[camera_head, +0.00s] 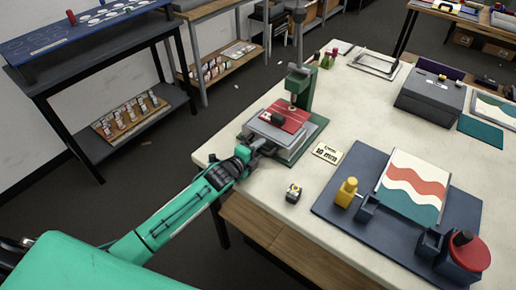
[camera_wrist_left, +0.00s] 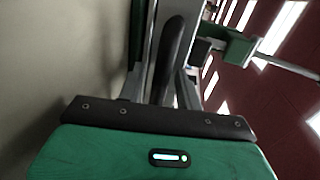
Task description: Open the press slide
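My left gripper (camera_head: 263,146) is at the slide's near left edge. In the left wrist view, a dark rounded bar (camera_wrist_left: 172,50) shows among grey finger parts. I cannot tell whether the fingers grip anything. The press's green post also shows there (camera_wrist_left: 238,47). My right gripper is not in view.
A label card (camera_head: 326,153) and a small black-and-yellow item (camera_head: 294,193) lie near the press. A grey box (camera_head: 430,97) stands farther back.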

